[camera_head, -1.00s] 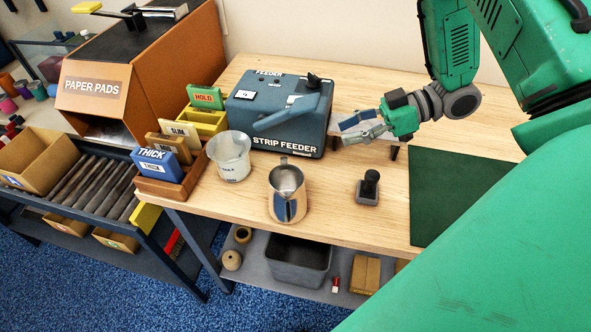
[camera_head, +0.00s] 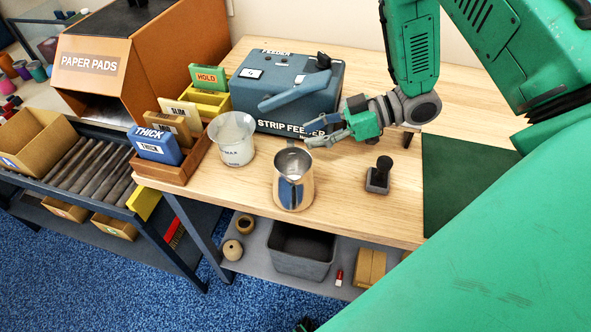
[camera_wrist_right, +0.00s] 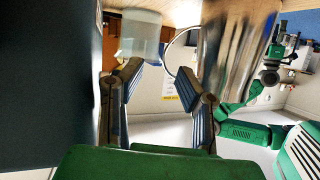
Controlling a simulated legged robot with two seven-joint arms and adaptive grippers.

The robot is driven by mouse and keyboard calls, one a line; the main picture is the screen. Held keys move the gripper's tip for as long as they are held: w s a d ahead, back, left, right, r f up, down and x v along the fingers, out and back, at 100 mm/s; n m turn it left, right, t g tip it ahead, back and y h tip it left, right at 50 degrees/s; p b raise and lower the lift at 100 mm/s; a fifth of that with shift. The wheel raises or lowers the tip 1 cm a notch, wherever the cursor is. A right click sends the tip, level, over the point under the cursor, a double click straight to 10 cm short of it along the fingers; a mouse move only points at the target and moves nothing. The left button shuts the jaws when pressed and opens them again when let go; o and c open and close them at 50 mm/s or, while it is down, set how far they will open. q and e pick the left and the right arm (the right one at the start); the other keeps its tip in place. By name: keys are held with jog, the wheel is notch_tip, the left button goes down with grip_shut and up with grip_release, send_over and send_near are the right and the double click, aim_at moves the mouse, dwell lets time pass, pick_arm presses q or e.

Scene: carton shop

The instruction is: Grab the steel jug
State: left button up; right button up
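The steel jug (camera_head: 293,185), shiny and open-topped, stands upright on the wooden table. In the right wrist view the jug (camera_wrist_right: 235,45) is blurred and close, right of the fingers, with its curved handle toward them. My right gripper (camera_head: 312,134) is open and empty, pointing left just behind and above the jug's rim in the head view. In the right wrist view its two fingers (camera_wrist_right: 157,80) are spread apart with nothing between their pads.
A white measuring cup (camera_head: 234,140) stands left of the jug. The blue strip feeder (camera_head: 280,90) is close behind my right gripper. The table's front edge is near the jug.

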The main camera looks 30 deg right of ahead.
aim_at(290, 145)
jog(key=x, duration=0.5)
jog(key=shift+s+a, duration=0.25)
jog(key=shift+s, duration=0.1)
jog(key=shift+w+f, duration=0.1)
jog(key=shift+f, duration=0.05)
jog(key=shift+d+f, duration=0.1)
jog(key=shift+d, duration=0.25)
jog(key=shift+c, duration=0.8)
grip_shut()
pick_arm(q)
jog(key=shift+a, duration=0.4)
pick_arm(e)
jog(key=shift+a, duration=0.4)
pick_arm(q)
jog(key=shift+w, duration=0.1)
